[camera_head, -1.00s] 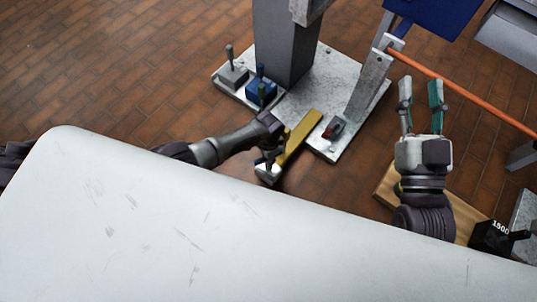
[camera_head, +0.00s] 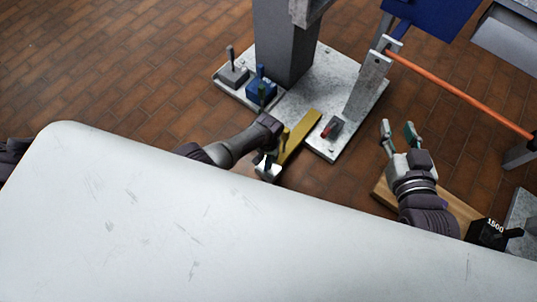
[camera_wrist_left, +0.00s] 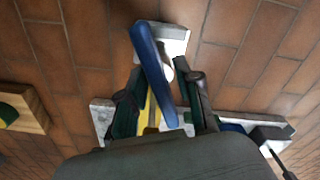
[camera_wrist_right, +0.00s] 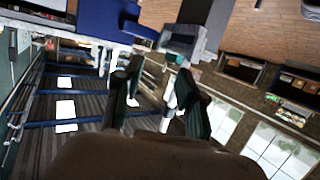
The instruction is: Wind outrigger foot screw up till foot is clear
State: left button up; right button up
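The yellow outrigger beam (camera_head: 298,138) sticks out from the mast's base plate towards me, with a pale end piece (camera_head: 267,172) at its near end. In the left wrist view the pale end piece (camera_wrist_left: 174,38) lies beyond a blue bar (camera_wrist_left: 154,75), which I take for the screw's handle. My left gripper (camera_head: 270,160) is at this end; in its wrist view (camera_wrist_left: 160,88) the fingers are apart, with the blue bar between them and gaps on both sides. The foot's underside is hidden. My right gripper (camera_head: 397,128) is open and empty, right of the base plate.
The grey mast (camera_head: 283,45) stands on the pale base plate (camera_head: 322,80), which bears a blue block (camera_head: 262,88) and a small red-handled part (camera_head: 330,128). An orange bar (camera_head: 450,85) slopes to the right. A wooden board (camera_head: 455,208) and a black weight marked 1500 (camera_head: 487,234) lie at right.

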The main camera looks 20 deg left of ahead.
pick_arm(q)
jog(key=shift+o, duration=0.2)
jog(key=shift+r, duration=0.15)
notch_tip(320, 180, up, 2)
jog(key=shift+p, duration=1.2)
jog(key=shift+r+p, duration=1.35)
pick_arm(e)
jog(key=s+d+f+g+h, duration=0.1)
jog(key=s+d+f+g, duration=0.1)
jog(key=s+f+g, duration=0.2)
jog(key=s+d+f+g+h, duration=0.1)
jog(key=s+d+f+g, duration=0.2)
jog(key=s, duration=0.8)
jog(key=shift+d+f+m+g+h, duration=0.35)
jog(key=shift+f+g, duration=0.85)
jog(key=shift+g, duration=0.7)
jog(key=shift+a, duration=0.1)
